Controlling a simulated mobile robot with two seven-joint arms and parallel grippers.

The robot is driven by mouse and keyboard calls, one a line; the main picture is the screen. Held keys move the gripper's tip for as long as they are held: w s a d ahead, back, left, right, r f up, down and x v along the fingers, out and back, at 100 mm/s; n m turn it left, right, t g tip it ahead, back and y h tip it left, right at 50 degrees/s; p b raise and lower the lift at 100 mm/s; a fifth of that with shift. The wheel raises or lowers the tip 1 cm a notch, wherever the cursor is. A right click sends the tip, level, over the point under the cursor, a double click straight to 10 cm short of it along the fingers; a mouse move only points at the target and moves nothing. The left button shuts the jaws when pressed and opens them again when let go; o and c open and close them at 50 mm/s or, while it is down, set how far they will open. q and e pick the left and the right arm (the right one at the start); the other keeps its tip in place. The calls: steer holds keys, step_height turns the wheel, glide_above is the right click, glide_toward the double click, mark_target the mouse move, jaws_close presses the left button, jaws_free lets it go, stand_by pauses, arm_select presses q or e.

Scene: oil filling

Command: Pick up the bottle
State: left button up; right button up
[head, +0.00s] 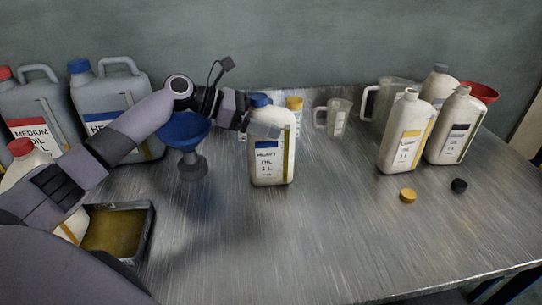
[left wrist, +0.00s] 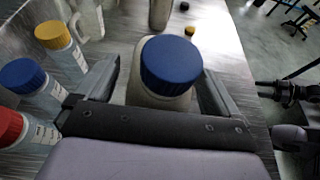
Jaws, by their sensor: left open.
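A white bottle (head: 269,168) with a blue and white label and a yellowish side strip stands upright mid-table. Its blue cap (left wrist: 171,64) fills the middle of the left wrist view. My left gripper (head: 262,130) is at the bottle's upper part, reaching in from the left. In the left wrist view its two fingers (left wrist: 160,88) stand open on either side of the bottle, with a gap visible at the right finger. Whether the left finger touches is unclear. What looks like my right gripper (left wrist: 282,92) shows dark and small at the right of the wrist view; its jaws are unclear.
A blue funnel (head: 184,130) stands under my left arm. Large grey jugs (head: 110,100) and an oil tray (head: 118,232) are at left. Small bottles, including a yellow-capped one (head: 294,103), stand behind. White bottles (head: 404,135) and loose caps (head: 408,195) are at right. The front middle is clear.

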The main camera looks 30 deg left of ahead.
arm_select(q)
jaws_close()
steer(key=shift+r, duration=0.25)
steer(key=shift+r, duration=0.5)
step_height(320, 180, up, 19)
steer(key=p, duration=0.2)
steer(key=shift+s, duration=0.1)
